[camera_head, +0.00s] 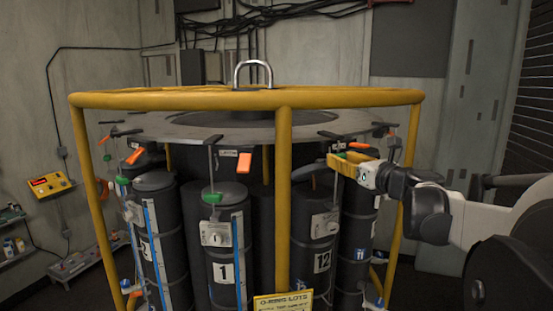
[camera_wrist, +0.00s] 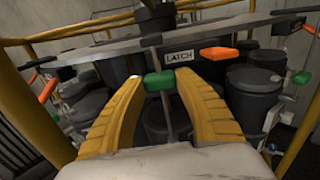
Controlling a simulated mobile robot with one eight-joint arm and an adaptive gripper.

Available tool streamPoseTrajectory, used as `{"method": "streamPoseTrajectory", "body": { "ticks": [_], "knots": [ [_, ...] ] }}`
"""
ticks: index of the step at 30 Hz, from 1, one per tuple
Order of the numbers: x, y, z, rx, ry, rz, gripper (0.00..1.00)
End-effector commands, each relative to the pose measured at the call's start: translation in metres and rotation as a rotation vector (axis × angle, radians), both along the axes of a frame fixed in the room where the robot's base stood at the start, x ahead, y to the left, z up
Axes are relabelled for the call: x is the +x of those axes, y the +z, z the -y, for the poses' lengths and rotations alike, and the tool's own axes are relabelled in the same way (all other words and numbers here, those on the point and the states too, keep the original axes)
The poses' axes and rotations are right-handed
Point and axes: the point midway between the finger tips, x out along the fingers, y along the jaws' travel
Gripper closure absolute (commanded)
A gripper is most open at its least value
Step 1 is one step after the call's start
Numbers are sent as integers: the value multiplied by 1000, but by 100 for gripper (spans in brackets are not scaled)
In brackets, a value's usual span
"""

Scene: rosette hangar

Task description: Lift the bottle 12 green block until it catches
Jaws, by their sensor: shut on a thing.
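Bottle 12 (camera_head: 322,262) is a dark cylinder standing in the round rack, with a white number label. In the wrist view the green block (camera_wrist: 158,83) sits on a thin upright rod. My gripper (camera_wrist: 160,79) has its two yellow fingers on either side of the block, closed on it. In the head view my gripper (camera_head: 340,161) is above bottle 12, under the rack's top plate; the block is mostly hidden there by the fingers. A LATCH label (camera_wrist: 180,57) and an orange lever (camera_wrist: 220,53) are just beyond the block; I cannot tell whether the latch has caught.
A yellow ring rail (camera_head: 180,100) and its upright post (camera_head: 283,190) stand close to my gripper. Bottle 1 (camera_head: 224,273) has its own green block (camera_head: 211,198) and orange lever. Bottle 11 (camera_head: 360,245) stands on the right. A grey top plate (camera_head: 180,124) lies overhead.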

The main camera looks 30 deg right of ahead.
Motion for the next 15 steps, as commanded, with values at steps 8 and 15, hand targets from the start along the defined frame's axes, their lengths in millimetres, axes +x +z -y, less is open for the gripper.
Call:
{"method": "streamPoseTrajectory", "body": {
  "ticks": [8, 15],
  "knots": [
    [0, -1, 0, 0, 0, -1, 39],
    [-5, 0, 0, 0, -1, -1, 39]
  ]
}}
